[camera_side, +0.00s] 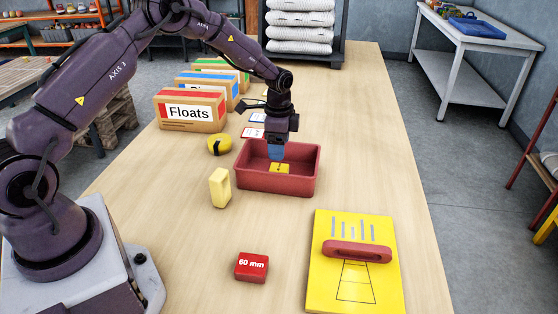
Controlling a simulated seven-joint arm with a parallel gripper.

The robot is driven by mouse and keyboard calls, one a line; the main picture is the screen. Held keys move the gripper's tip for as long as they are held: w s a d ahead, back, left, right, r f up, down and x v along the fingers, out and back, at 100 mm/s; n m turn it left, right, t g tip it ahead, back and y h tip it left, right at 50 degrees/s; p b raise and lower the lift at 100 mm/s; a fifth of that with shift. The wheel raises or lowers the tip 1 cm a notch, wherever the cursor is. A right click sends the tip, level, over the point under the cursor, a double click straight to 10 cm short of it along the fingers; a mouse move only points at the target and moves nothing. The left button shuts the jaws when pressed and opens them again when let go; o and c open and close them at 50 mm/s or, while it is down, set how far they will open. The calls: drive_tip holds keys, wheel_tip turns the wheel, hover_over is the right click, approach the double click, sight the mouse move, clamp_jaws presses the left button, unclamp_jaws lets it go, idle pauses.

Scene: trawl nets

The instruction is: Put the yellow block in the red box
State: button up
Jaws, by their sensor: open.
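A small bright yellow block (280,168) lies inside the red box (308,181), near the middle of its floor. The red box is an open tray on the wooden table. My gripper (276,158), with blue fingers, is open and points down into the box, right above the yellow block. I cannot tell whether the fingers touch it. A paler yellow upright block (220,187) stands on the table, left of the box and apart from it.
A yellow and black round item (219,145) and a carton marked Floats (190,111) are left of the box. A red "60 mm" block (251,267) and a yellow board (355,285) with a red handle-like piece (357,254) are in front. The table's right side is clear.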

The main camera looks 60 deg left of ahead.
wheel_tip(320, 180, up, 4)
drive_tip(key=r, duration=0.1)
wheel_tip(320, 180, up, 10)
drive_tip(key=n+t, duration=0.1)
hover_over(279, 167)
drive_tip(key=s+d, duration=0.3)
drive_tip(key=d, duration=0.1)
drive_tip(key=s+d+r+n+t+y, duration=0.1)
drive_tip(key=s+d+r+n+t, duration=0.2)
drive_tip(key=s+r, duration=0.55)
drive_tip(key=s+d+r+n, duration=0.1)
drive_tip(key=s+d+n, duration=0.1)
drive_tip(key=s, duration=0.7)
drive_tip(key=s+d+r+n+t+h, duration=0.1)
drive_tip(key=s+d+r+n, duration=0.1)
drive_tip(key=s, duration=0.6)
drive_tip(key=shift+s+d+n+t, duration=0.3)
drive_tip(key=shift+s+d+n, duration=0.05)
drive_tip(key=shift+d+n, duration=0.15)
